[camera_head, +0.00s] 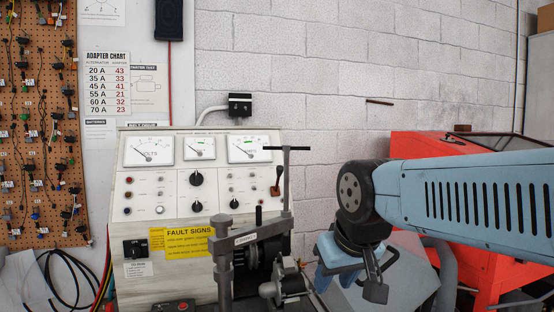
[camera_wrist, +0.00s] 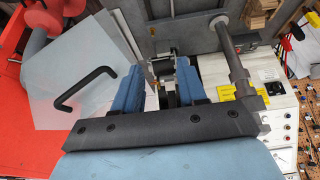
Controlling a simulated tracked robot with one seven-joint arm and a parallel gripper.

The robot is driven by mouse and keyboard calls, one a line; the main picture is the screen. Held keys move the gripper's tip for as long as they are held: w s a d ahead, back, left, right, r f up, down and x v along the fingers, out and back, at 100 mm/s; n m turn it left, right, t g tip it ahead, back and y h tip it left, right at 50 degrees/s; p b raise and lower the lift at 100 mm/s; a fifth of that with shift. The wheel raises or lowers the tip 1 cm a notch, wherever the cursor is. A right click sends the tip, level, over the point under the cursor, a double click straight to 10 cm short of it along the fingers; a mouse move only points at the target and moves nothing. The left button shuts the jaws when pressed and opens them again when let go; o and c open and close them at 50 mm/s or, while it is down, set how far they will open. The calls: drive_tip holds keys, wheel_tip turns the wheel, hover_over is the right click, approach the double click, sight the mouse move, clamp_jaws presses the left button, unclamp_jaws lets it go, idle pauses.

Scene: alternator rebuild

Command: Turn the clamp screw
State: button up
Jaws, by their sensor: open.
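The clamp screw (camera_head: 286,178) is a thin dark upright rod with a crossbar handle on top. It stands on a grey clamp frame (camera_head: 247,238) in front of the test bench in the head view. My gripper (camera_head: 335,262) is to the right of the screw and lower than its crossbar, apart from it. In the wrist view my gripper (camera_wrist: 155,62) has its two blue fingers spread, with no object held between them. Clamp or alternator parts show beyond the gap. I cannot pick out the screw's crossbar in the wrist view.
The test bench (camera_head: 145,207) has meters, knobs and a yellow fault sign. A grey post (camera_wrist: 234,65) stands right of my fingers in the wrist view. A red machine (camera_head: 430,145) is behind my arm. A pegboard of adapters (camera_head: 40,130) hangs at left.

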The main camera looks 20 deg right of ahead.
drive_tip(key=w+r+m+g, duration=0.1)
drive_tip(key=w+r+m, duration=0.5)
drive_tip(key=r, duration=0.4)
drive_tip(key=w+r+m+g, duration=0.2)
drive_tip(key=w+r+m, duration=0.1)
drive_tip(key=w+r, duration=0.6)
wheel_tip(320, 180, up, 12)
drive_tip(key=r+m+g, duration=0.1)
drive_tip(key=m+g, duration=0.2)
drive_tip(key=m, duration=0.8)
hover_over(286, 150)
drive_tip(key=f, duration=1.4)
drive_tip(key=shift+w+d+f, duration=0.1)
drive_tip(key=shift+w, duration=0.3)
clamp_jaws()
